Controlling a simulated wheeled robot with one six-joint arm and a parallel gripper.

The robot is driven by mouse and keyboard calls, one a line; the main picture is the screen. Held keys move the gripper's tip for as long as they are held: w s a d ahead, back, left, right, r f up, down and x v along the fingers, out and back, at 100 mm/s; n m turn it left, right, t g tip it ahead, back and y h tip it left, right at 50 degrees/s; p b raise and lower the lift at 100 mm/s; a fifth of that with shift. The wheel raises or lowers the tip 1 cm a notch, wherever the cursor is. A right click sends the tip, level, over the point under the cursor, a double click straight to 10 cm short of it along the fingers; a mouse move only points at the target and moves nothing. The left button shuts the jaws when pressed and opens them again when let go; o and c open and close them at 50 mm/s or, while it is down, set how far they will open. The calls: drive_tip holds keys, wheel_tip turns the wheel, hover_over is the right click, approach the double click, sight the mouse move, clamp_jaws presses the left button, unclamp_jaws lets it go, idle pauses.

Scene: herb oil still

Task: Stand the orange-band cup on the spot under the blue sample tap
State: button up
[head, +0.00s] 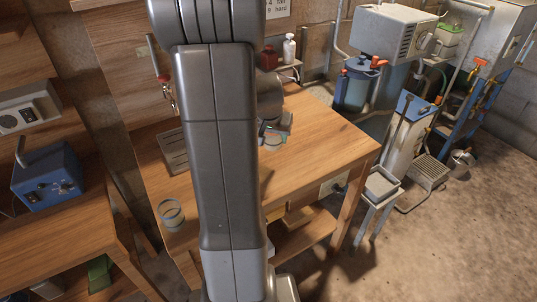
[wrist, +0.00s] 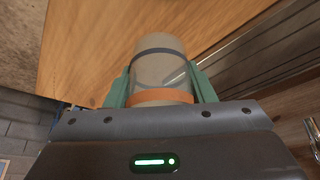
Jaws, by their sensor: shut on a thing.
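My gripper (wrist: 160,70) is shut on a clear cup, the orange-band cup (wrist: 160,97), with its green fingers on both sides. The orange band lies close to the gripper's body, and a dark ring goes round the cup farther out. In the head view my gripper (head: 273,128) is over the wooden table, partly hidden behind my arm. I cannot tell whether the cup touches the table. I cannot make out a blue sample tap or its spot. A tap with a red handle (head: 163,77) is on the back board at the left.
Another clear cup with a dark blue band (head: 171,214) stands near the table's left front edge. A slatted tray (head: 175,160) lies at the table's back left, partly behind my arm. A red container (head: 268,58) and a white bottle (head: 289,48) stand at the back. The table's right half is clear.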

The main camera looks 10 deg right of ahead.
sight(274, 160)
wheel_tip(274, 160, down, 8)
drive_tip(key=shift+r+b, duration=0.2)
drive_tip(key=shift+b, duration=0.1)
drive_tip(key=shift+f, duration=0.2)
drive_tip(key=o, duration=1)
drive_tip(key=shift+c, duration=0.2)
drive_tip(key=shift+r, duration=0.1)
